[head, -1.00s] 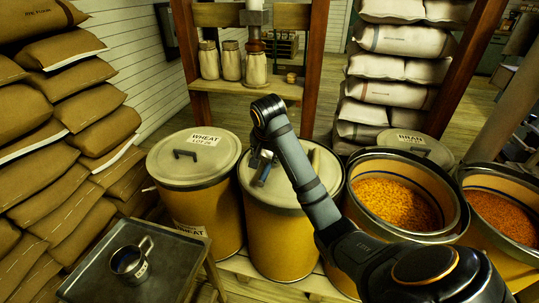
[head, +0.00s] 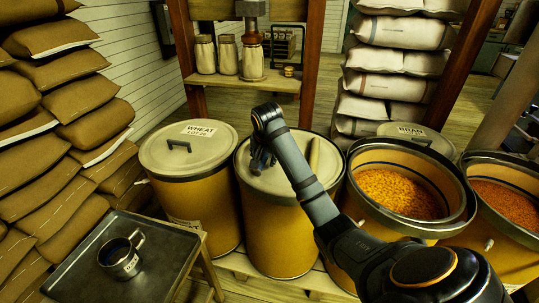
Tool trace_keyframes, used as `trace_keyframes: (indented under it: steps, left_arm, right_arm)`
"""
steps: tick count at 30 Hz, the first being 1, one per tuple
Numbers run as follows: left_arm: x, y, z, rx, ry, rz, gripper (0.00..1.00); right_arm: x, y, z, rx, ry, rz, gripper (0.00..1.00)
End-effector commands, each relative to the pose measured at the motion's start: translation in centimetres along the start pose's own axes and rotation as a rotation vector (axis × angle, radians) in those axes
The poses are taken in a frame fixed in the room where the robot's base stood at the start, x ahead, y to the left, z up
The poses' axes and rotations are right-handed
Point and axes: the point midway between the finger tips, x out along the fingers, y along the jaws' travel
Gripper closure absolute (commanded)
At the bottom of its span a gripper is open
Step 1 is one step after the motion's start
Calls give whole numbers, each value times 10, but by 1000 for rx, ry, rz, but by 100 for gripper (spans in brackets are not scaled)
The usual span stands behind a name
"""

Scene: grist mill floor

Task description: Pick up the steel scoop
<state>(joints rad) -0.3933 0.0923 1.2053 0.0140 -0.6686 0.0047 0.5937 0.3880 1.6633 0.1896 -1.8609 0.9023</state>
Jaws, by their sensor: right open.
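I cannot make out a clear steel scoop in the head view. A pale rod-like piece (head: 314,153) stands out on the lid of the middle yellow drum (head: 276,235), partly behind my right arm; whether it belongs to a scoop I cannot tell. My right gripper (head: 262,163) points down over the left part of that lid, open, with nothing seen between its small, dark fingers. I cannot tell whether it touches the lid. A labelled metal cup with a loop handle (head: 119,260) sits on the dark tray (head: 165,262) at lower left. My left gripper is not in view.
A lidded wheat drum (head: 190,150) stands left of the middle drum. Open drums of orange grain (head: 400,194) stand to its right. Brown sacks (head: 60,130) are stacked at left, white sacks (head: 400,60) behind. Jars (head: 228,54) stand on a wooden shelf between posts.

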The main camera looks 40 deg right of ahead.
Motion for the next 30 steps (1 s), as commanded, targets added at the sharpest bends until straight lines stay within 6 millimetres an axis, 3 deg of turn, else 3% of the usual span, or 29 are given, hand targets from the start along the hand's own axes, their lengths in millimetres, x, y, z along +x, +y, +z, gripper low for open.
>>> trace_keyframes:
  steps: [8, 19, 30]
  left_arm:
    - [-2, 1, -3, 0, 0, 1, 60]
    - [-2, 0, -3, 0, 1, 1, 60]
    - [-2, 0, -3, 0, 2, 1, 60]
  right_arm:
    - [7, 0, 0, 0, 1, -1, 52]
    - [7, 0, 0, 0, 1, -1, 100]
    - [6, -1, 0, 0, 1, -2, 100]
